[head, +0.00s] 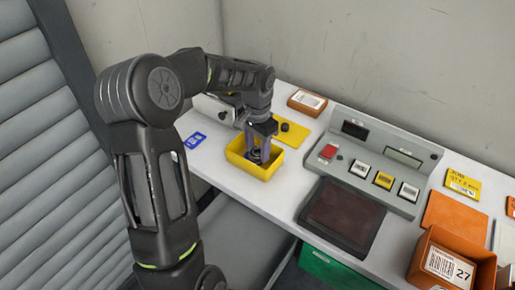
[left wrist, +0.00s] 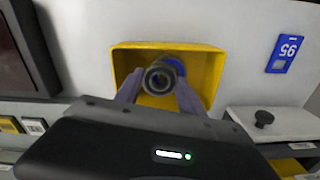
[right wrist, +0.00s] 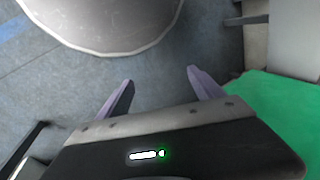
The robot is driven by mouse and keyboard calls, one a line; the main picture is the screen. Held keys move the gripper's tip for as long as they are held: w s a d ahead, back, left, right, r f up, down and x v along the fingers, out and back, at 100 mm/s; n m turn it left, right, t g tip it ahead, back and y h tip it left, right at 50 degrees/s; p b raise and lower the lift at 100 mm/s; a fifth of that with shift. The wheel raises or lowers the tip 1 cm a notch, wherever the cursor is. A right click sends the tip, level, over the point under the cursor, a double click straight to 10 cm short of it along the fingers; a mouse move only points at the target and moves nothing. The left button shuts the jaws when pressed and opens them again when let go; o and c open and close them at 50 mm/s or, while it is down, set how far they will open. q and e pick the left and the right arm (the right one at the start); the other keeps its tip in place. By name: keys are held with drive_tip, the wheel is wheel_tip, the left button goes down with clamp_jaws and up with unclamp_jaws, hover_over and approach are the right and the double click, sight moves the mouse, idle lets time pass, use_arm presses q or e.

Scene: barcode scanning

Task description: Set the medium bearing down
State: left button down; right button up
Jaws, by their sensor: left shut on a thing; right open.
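The medium bearing (left wrist: 160,79) is a dark metal ring between the fingertips of my left gripper (left wrist: 158,88). In the left wrist view it sits in front of the opening of a yellow bin (left wrist: 207,75), with something blue behind it. In the head view my left gripper (head: 260,148) points down into the yellow bin (head: 257,171), and the bearing (head: 255,154) shows small and dark within the bin's outline. I cannot tell whether it touches the bin floor. My right gripper (right wrist: 160,85) is open and empty, over the floor.
A blue tag (head: 195,140) lies left of the bin. To the right are a brown pad (head: 343,212), a grey button console (head: 375,165) and an orange bin (head: 450,262). Green shows in the right wrist view (right wrist: 275,110).

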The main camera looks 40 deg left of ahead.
sight(258, 152)
use_arm(q)
drive_tip(key=shift+f, duration=0.55)
drive_tip(key=c, duration=0.7)
unclamp_jaws()
wheel_tip(258, 152, up, 13)
drive_tip(key=p, duration=0.9)
drive_tip(key=shift+r, duration=0.15)
